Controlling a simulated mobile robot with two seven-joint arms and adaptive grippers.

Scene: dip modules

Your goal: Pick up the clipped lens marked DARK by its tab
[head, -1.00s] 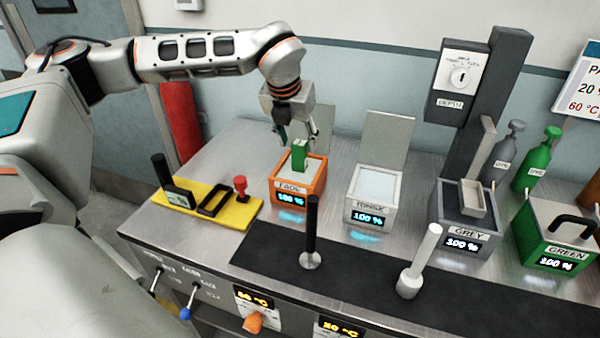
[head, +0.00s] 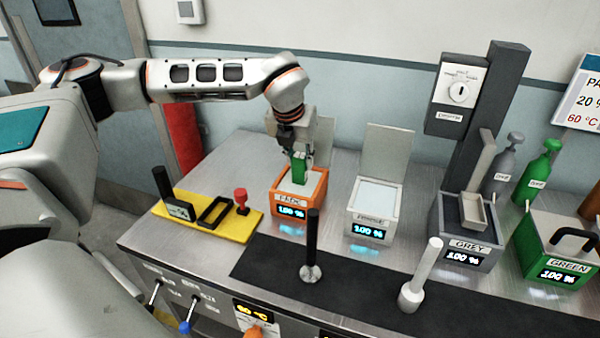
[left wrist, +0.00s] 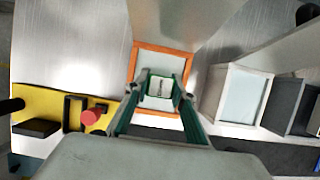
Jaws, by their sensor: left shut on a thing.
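My right gripper is not in view.
A white tank (head: 373,222), a grey tank (head: 468,243) and a green tank (head: 553,258) stand to the right. A yellow tray (head: 236,227) holds a black frame and a red knobbed stamp. Upright lids stand behind the orange and white tanks. A black rod (head: 312,240) stands in front.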

